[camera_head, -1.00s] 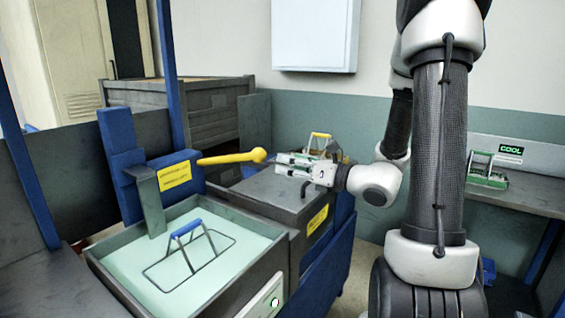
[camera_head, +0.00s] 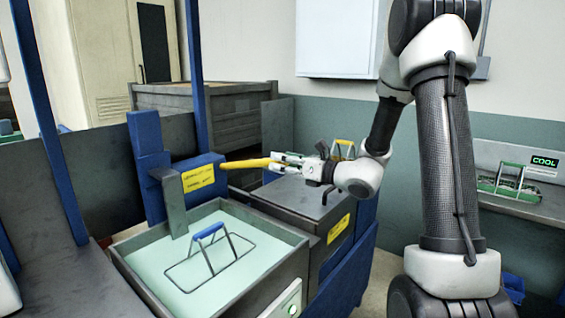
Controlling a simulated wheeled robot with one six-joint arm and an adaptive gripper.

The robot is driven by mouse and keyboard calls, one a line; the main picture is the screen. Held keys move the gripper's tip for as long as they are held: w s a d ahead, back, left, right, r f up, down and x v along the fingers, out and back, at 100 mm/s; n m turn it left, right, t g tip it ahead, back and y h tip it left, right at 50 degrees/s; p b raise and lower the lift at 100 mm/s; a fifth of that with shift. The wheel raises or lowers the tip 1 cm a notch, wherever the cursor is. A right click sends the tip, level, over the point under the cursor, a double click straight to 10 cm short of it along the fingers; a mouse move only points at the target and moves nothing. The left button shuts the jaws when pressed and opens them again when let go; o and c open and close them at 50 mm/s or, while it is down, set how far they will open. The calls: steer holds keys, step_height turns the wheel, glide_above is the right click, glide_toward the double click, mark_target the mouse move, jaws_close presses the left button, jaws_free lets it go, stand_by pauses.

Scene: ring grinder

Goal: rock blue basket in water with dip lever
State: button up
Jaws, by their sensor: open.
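The blue-handled basket (camera_head: 209,248) sits in the water of the grey tank (camera_head: 300,262). Its blue handle and dark rim outline show at the surface; the rest is under water. The yellow dip lever (camera_head: 245,163) sticks out to the right from the blue post (camera_head: 148,160) behind the tank. My gripper (camera_head: 283,163) is at the lever's right end, with its fingers around or just in front of the knob, which they partly hide. The gripper is open; I cannot tell whether the fingers touch the lever.
A green-handled basket (camera_head: 510,183) rests on the right shelf by a COOL sign (camera_head: 544,162). A blue upright (camera_head: 196,75) stands behind the lever.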

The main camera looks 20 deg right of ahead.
steer(key=shift+w+a, duration=0.35)
steer(key=shift+w, duration=0.05)
jaws_close()
steer(key=w+a+r, duration=0.1)
steer(key=w+r, duration=0.1)
steer(key=r, duration=0.3)
steer(key=w+a+r+g+h, duration=0.1)
steer(key=w+a+r, duration=0.1)
steer(key=r, duration=0.4)
steer(key=shift+w, duration=0.4)
steer(key=shift+a+r, duration=0.1)
steer(key=shift+r, duration=0.05)
steer(key=shift+c, duration=0.2)
jaws_free()
steer(key=shift+o, duration=0.2)
steer(key=shift+f, duration=0.2)
steer(key=v, duration=1.2)
